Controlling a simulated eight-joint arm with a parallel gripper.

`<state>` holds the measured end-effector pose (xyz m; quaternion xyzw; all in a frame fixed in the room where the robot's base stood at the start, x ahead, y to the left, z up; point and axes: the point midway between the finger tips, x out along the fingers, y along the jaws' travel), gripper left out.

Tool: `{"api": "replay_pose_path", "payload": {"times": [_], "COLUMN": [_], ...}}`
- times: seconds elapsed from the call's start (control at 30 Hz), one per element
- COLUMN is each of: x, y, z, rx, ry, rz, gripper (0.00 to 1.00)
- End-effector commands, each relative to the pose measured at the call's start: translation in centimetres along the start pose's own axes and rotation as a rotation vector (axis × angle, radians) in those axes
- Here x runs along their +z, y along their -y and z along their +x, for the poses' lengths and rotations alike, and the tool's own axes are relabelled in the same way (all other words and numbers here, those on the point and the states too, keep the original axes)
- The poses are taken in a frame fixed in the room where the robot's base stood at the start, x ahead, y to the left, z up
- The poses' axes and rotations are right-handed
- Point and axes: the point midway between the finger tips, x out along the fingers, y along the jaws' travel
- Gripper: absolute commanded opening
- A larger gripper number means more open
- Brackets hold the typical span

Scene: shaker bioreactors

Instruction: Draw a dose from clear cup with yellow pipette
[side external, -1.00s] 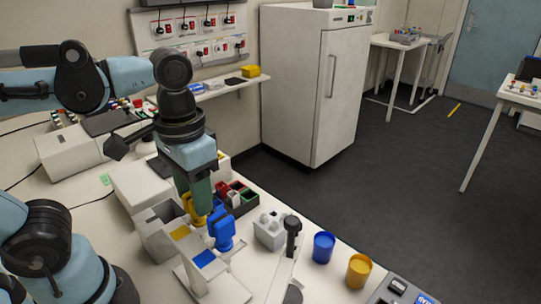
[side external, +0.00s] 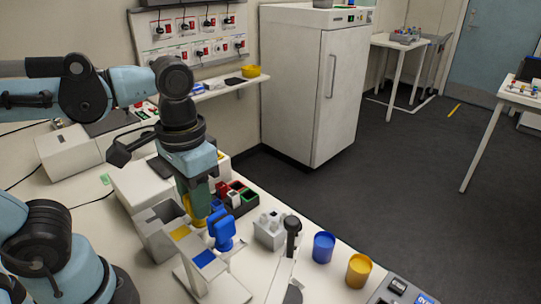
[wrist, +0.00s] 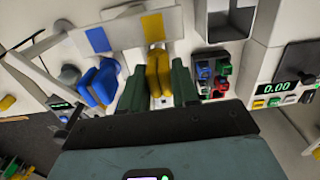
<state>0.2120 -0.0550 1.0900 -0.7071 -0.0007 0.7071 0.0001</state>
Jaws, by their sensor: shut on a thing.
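My gripper (side external: 192,200) points down over the white pipette stand (side external: 212,287). In the wrist view, the two green fingers of my gripper (wrist: 158,78) are shut on the yellow pipette (wrist: 153,72), one on each side. The yellow pipette (side external: 199,219) is partly hidden by the fingers in the side view. It is beside the stand's yellow label (wrist: 152,27); I cannot tell whether it still touches the stand. The blue pipette (side external: 222,230) is at the stand near its blue label (side external: 204,258). I cannot pick out the clear cup.
A grey-white block with holes (side external: 268,235), a blue cup (side external: 323,248) and a yellow cup (side external: 359,271) stand to the right. A dark rack with red and green items (side external: 242,202) is behind. An open grey box (side external: 158,236) stands close on the left.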

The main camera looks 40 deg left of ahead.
Motion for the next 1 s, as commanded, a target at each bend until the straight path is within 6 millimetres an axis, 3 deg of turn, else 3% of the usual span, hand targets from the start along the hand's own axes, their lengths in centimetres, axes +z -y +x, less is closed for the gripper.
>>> {"api": "replay_pose_path", "payload": {"times": [1.0], "x": [0.01], "y": [-0.07], "z": [-0.92], "rx": [0.003], "ry": [0.000], "rz": [0.001], "gripper": [0.03]}}
